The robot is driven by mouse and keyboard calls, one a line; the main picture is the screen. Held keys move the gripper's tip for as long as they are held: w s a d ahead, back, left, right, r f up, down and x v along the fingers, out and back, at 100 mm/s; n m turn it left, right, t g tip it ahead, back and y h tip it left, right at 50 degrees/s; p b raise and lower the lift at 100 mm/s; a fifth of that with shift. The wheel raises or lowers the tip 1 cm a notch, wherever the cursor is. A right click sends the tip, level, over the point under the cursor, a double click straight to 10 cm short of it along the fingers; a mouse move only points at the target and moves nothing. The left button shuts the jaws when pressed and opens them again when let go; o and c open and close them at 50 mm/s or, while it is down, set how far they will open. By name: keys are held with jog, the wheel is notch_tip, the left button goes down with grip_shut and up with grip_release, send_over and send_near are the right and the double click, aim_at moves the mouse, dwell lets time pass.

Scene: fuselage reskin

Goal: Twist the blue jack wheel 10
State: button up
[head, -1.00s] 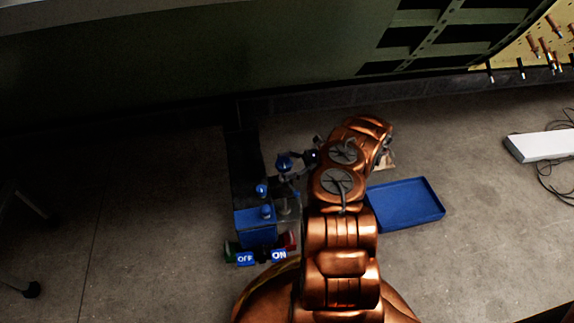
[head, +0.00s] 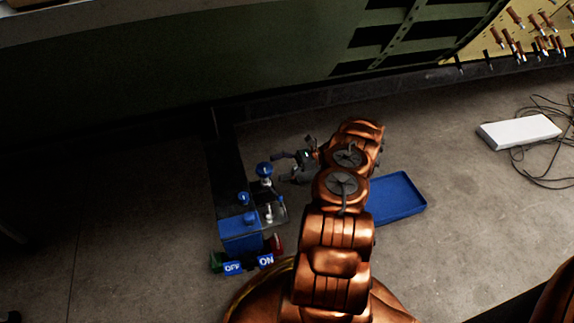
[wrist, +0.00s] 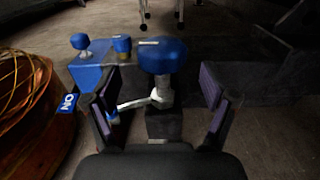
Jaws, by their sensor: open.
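The blue jack wheel (wrist: 162,56) is a rounded blue knob on a pale metal stem, upright. In the wrist view it stands ahead of my gripper (wrist: 161,84), centred between the two dark fingers, which are spread wide and empty. In the head view the blue wheel (head: 264,170) is the farthest blue knob on the stand, and my gripper (head: 280,167) is just to its right. I see no contact. A pale lever reaches left from the stem in the wrist view. No number can be read on the wheel.
A blue box (head: 240,232) with smaller blue knobs stands nearer, with OFF and ON labels in front. A blue tray (head: 396,198) lies right of my arm. A white power strip (head: 519,132) with cables is farther right. The green fuselage panel (head: 270,50) is behind.

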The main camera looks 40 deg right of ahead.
jog(key=shift+v, duration=1.4)
jog(key=shift+s, duration=0.1)
